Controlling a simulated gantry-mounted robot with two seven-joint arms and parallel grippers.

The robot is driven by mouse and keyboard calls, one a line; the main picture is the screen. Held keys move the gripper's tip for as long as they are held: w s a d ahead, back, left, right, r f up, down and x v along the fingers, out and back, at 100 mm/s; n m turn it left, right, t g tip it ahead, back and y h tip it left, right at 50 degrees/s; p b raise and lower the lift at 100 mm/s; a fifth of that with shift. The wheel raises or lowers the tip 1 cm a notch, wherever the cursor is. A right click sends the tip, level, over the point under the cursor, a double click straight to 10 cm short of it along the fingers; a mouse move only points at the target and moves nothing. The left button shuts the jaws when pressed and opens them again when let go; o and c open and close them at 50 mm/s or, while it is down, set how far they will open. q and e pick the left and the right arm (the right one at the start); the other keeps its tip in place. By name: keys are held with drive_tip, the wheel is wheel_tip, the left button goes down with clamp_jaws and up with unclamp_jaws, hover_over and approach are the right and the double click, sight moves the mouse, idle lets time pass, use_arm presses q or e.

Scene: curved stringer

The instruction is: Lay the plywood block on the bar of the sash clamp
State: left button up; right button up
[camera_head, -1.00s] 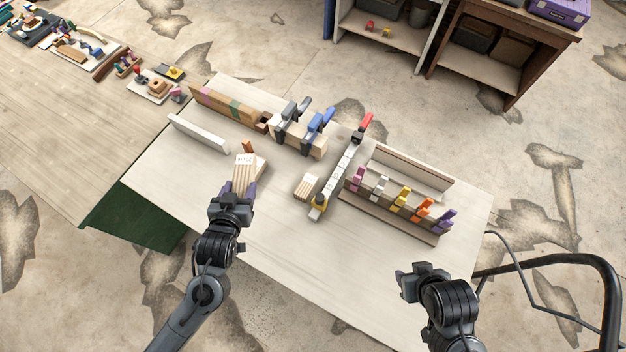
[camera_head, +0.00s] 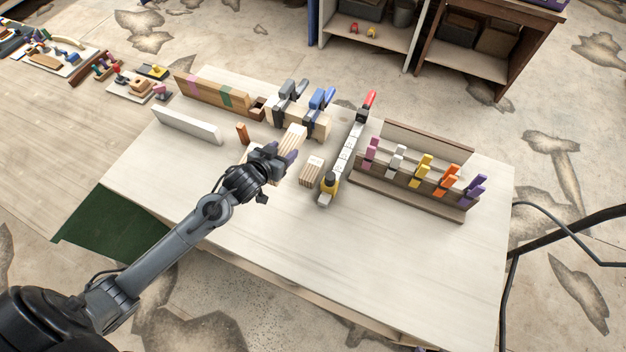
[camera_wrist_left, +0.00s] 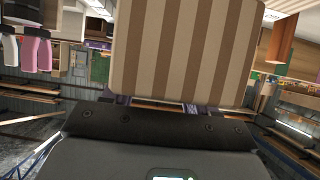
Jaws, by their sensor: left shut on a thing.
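My left gripper (camera_head: 280,160) is shut on a striped, layered plywood block (camera_head: 292,139), held over the table left of the sash clamp. The block fills the upper middle of the left wrist view (camera_wrist_left: 185,50), with brown and tan stripes. The sash clamp (camera_head: 346,152) lies on the table, its light bar running from a yellow near end to a red handle at the far end. The held block is apart from the bar. A second, smaller striped block (camera_head: 311,171) sits on the table between my gripper and the clamp. My right gripper is out of view.
A rack of coloured clamps (camera_head: 415,180) stands right of the sash clamp. Blue and grey clamps on a wood piece (camera_head: 297,115) stand behind the held block. The front table is clear.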

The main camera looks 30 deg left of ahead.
use_arm(q)
drive_tip(key=shift+f+b, duration=0.3)
drive_tip(key=shift+f, duration=4.8)
drive_tip(key=shift+f, duration=0.2)
drive_tip(key=o, duration=0.9)
drive_tip(key=shift+r, duration=0.15)
